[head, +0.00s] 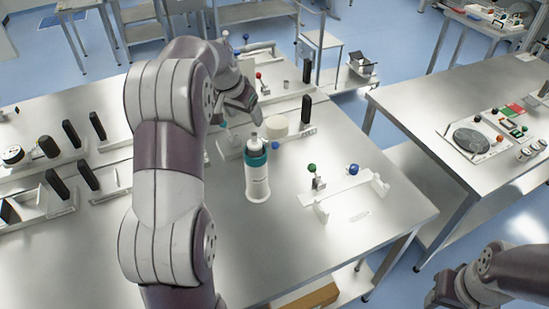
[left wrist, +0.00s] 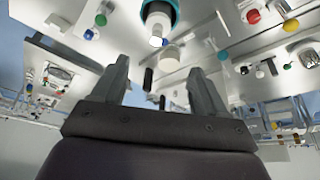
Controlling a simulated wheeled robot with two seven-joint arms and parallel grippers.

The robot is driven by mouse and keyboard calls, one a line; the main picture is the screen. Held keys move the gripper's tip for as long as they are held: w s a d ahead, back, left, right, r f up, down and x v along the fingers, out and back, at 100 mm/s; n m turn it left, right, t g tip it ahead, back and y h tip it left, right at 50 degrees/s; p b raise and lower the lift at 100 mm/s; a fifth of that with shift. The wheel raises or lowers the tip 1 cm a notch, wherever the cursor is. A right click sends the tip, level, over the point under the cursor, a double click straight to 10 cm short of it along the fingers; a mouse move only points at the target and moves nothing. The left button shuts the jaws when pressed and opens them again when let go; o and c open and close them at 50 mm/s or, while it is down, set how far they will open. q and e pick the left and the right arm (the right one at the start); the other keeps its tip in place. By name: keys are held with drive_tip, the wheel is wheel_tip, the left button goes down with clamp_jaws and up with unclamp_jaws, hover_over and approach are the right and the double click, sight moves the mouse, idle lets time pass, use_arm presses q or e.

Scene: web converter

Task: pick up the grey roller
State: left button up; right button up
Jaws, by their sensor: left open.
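A short, pale grey to cream roller (head: 277,125) sits on the table behind the white bottle with the teal collar (head: 257,170). It is the nearest match to a grey roller, but its colour is not certain. It also shows in the left wrist view (left wrist: 170,55), beyond my fingers, beside the bottle (left wrist: 158,14). My left gripper (head: 257,108) is open, above the table and just to the left of the roller in the head view. In the left wrist view, nothing shows between its fingers (left wrist: 160,80). My right arm enters at lower right, its gripper not clearly seen.
A white bracket (head: 345,195) with green and blue knobs stands right of the bottle. Black upright posts (head: 72,133) stand on white plates at left. A second table (head: 420,105) is at right, across a gap. The front right of the near table is clear.

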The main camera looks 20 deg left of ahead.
sight(254, 134)
use_arm(q)
drive_tip(key=p+x, duration=0.3)
drive_tip(key=x, duration=0.4)
drive_tip(key=shift+s, duration=0.1)
drive_tip(key=f+p, duration=0.2)
drive_tip(key=d+f+p, duration=0.1)
drive_tip(key=f, duration=0.1)
drive_tip(key=shift+w, duration=0.35)
drive_tip(key=shift+w+f, duration=0.1)
drive_tip(key=shift+f, duration=0.2)
drive_tip(key=shift+w+a+f, duration=0.1)
drive_tip(key=shift+f, duration=0.05)
drive_tip(key=c, duration=0.9)
clamp_jaws()
use_arm(e)
wheel_tip(254, 134, up, 6)
drive_tip(key=shift+s+r, duration=0.15)
drive_tip(key=shift+s, duration=0.1)
